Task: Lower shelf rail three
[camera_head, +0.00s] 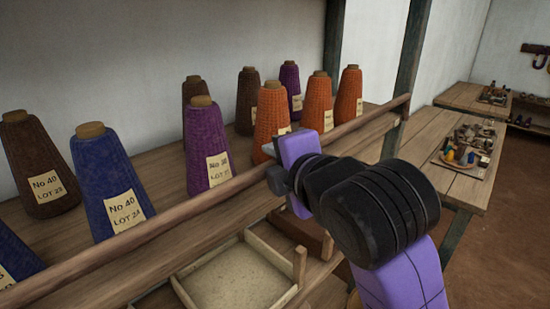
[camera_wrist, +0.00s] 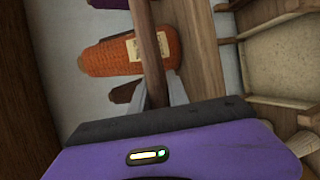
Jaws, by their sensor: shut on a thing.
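The shelf rail (camera_head: 145,240) is a long brown wooden rod. In the head view it runs slantwise in front of the yarn cones, from the lower left up to the right post, where its far end shows beside the post. My gripper (camera_head: 270,150) is at the rail's middle right, its fingertips mostly hidden behind my wrist. In the wrist view the rail (camera_wrist: 149,45) passes down between the two grey fingers of my gripper (camera_wrist: 160,96), which is shut on it. I cannot tell whether the rail touches its supports.
Orange cones (camera_head: 270,110), a purple cone (camera_head: 205,145), a blue cone (camera_head: 107,180) and a brown cone (camera_head: 37,165) stand on the shelf behind the rail. Dark posts (camera_head: 405,75) rise at the right. A shallow tray (camera_head: 245,240) lies below. A side table (camera_head: 425,160) stands right.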

